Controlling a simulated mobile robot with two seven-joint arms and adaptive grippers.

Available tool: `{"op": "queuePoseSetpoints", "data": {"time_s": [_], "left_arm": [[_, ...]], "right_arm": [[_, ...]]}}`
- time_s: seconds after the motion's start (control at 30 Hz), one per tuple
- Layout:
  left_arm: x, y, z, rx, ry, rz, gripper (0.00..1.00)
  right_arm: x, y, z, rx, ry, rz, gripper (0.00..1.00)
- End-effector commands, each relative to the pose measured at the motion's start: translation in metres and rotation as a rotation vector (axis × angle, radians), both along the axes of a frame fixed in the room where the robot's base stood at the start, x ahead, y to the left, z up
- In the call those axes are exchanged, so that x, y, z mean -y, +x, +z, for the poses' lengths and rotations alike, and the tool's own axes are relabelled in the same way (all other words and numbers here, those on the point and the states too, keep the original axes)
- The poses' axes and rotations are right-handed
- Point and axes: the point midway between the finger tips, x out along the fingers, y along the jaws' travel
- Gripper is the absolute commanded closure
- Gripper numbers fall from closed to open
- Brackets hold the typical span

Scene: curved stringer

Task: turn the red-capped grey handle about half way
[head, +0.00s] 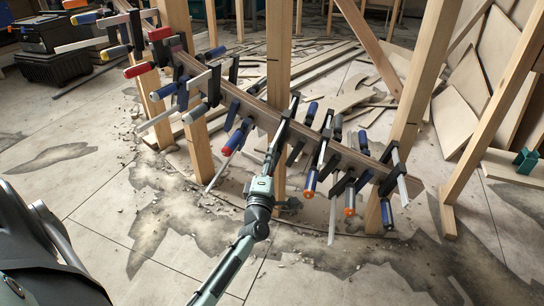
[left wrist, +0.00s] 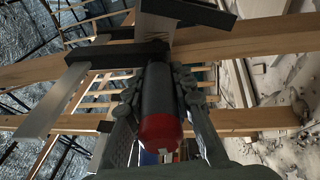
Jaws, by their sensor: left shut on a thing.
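In the left wrist view the dark grey handle (left wrist: 158,92) with its rounded red cap (left wrist: 160,130) lies between the two fingers of my left gripper (left wrist: 158,110). The fingers are shut on the handle, one on each side, with the red cap toward the camera. The handle belongs to a bar clamp (left wrist: 115,52) on the wood. In the head view my left gripper (head: 268,160) reaches up to the clamped curved stringer (head: 232,92), near its middle. The held handle cannot be made out there. My right gripper is not in view.
Several other clamps with blue, red, yellow and orange-ended handles crowd the stringer on both sides of my gripper. Wooden posts (head: 278,50) stand close to it. Offcuts and boards (head: 350,100) lie behind. The floor (head: 100,210) in front is mostly clear.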

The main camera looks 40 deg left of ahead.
Motion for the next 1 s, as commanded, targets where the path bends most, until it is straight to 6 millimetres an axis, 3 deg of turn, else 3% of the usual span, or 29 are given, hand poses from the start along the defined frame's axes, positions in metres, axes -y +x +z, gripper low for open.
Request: {"op": "queuePoseSetpoints", "data": {"time_s": [0.4, 0.43, 0.57, 0.87, 1.0], "left_arm": [[0.0016, 0.0, -0.0009, -0.003, 0.005, -0.002, 1.0], [0.0016, 0.0, -0.0009, -0.003, 0.005, -0.002, 0.73], [0.0012, 0.0, -0.0008, -0.003, 0.003, -0.001, 0.56], [0.0005, -0.0005, -0.0004, -0.002, 0.004, 0.0, 0.55], [0.005, -0.0095, -0.0027, -0.004, 0.003, 0.0, 0.55]], "right_arm": [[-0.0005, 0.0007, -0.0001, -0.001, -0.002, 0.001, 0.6], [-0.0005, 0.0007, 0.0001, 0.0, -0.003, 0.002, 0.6], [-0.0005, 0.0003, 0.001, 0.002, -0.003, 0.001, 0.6], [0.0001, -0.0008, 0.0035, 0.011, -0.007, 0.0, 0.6], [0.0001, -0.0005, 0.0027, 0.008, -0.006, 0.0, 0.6]]}}
